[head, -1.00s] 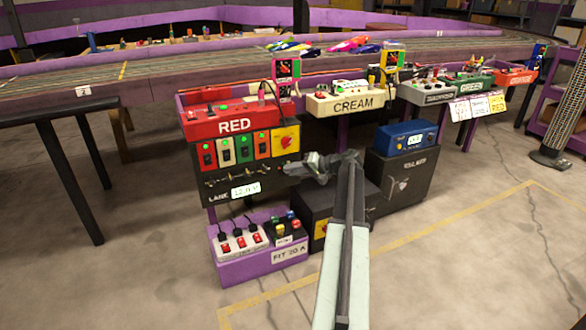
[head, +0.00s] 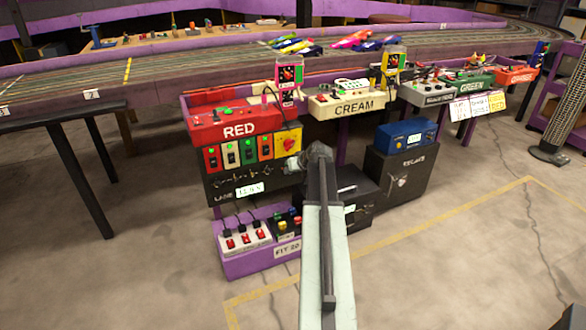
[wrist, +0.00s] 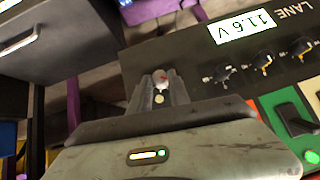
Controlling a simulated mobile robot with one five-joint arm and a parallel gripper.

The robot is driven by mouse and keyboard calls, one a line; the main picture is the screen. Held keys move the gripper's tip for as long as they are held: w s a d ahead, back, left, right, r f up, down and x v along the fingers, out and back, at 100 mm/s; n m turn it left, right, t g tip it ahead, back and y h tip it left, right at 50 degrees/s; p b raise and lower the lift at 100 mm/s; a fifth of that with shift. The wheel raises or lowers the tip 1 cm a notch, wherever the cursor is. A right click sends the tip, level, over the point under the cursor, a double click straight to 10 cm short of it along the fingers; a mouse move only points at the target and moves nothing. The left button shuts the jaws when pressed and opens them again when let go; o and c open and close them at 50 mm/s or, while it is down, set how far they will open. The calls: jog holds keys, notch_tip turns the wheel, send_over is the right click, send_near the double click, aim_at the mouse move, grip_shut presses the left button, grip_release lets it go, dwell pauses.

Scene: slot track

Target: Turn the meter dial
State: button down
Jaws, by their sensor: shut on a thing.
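The dark lane panel (head: 228,186) hangs under the red box and carries a lit meter display (head: 250,189). In the wrist view the display (wrist: 244,25) appears upside down and reads 11.6 V. Small pointer knobs (wrist: 264,62) sit in a row beside it. My gripper (wrist: 159,92) is at the end of this row, its fingers closed around a small grey round knob with a red mark (wrist: 159,78), which looks like the meter dial. The fingers cover much of it, so its pointer angle cannot be told. In the head view my arm hides the grip.
Coloured switches (wrist: 294,119) lie close to my gripper in the wrist view. A yellow plate with a red knob (head: 288,142) is above the lane panel. A purple switch box (head: 246,262) stands below, and a dark cabinet (head: 402,180) stands to the right. The floor in front is clear.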

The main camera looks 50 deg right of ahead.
jog(key=shift+a+n+h, duration=0.15)
jog(key=shift+n+h, duration=0.15)
jog(key=shift+h, duration=0.1)
jog(key=shift+g, duration=0.3)
jog(key=c, duration=1.2)
grip_release()
jog(key=shift+c, duration=0.2)
jog(key=p+v, duration=0.5)
jog(key=v, duration=0.2)
jog(key=shift+s+a+r+p, duration=0.15)
jog(key=shift+s+r+p, duration=0.1)
jog(key=shift+p, duration=0.1)
